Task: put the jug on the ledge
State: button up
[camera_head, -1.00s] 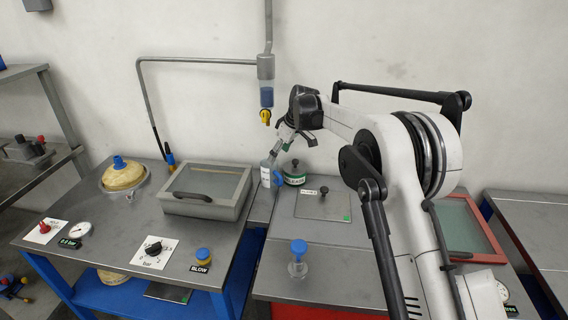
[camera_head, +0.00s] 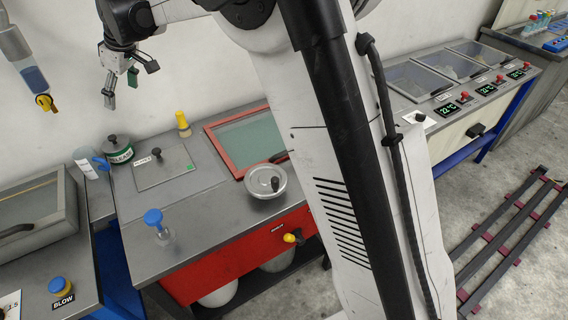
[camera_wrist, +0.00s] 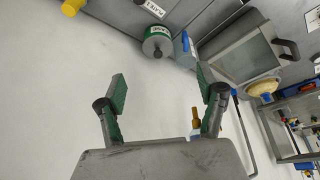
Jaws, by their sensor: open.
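The jug (camera_head: 86,161) is a pale, translucent container with a blue handle on its right side. It stands upright at the back, on a narrow grey strip (camera_head: 101,203) between the two benches, which looks like the ledge. In the wrist view the jug (camera_wrist: 186,44) shows partly, at the top beyond the fingers. My gripper (camera_head: 121,89) is open and empty, raised above and to the right of the jug, clear of it. Its two green-padded fingers (camera_wrist: 162,92) are spread apart in the wrist view.
A green-labelled pot (camera_head: 118,149) stands right beside the jug. A blue-capped vessel (camera_head: 157,226) stands nearer the front. A grey lidded box (camera_head: 35,215) is to the left. A dispenser with a yellow tap (camera_head: 45,103) hangs above. A red-framed glass panel (camera_head: 245,140) lies right.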

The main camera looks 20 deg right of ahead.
jog(key=s+d+r+m+t+h, duration=0.1)
jog(key=s+d+r+m, duration=0.25)
jog(key=s+d, duration=0.65)
jog(key=s+d+r+m+t+h, duration=0.15)
jog(key=s+d+r, duration=0.25)
jog(key=s+d, duration=0.6)
jog(key=s+d+f+m+t, duration=0.1)
jog(key=s+d+f+m, duration=0.2)
jog(key=s, duration=0.7)
jog(key=s+d+f+m+h, duration=0.1)
jog(key=s+d+f+m, duration=0.2)
jog(key=s+d+f, duration=0.4)
jog(key=s+d, duration=0.1)
jog(key=s, duration=0.2)
jog(key=shift+s+d+t, duration=0.25)
jog(key=shift+s+t, duration=0.1)
jog(key=shift+s, duration=0.05)
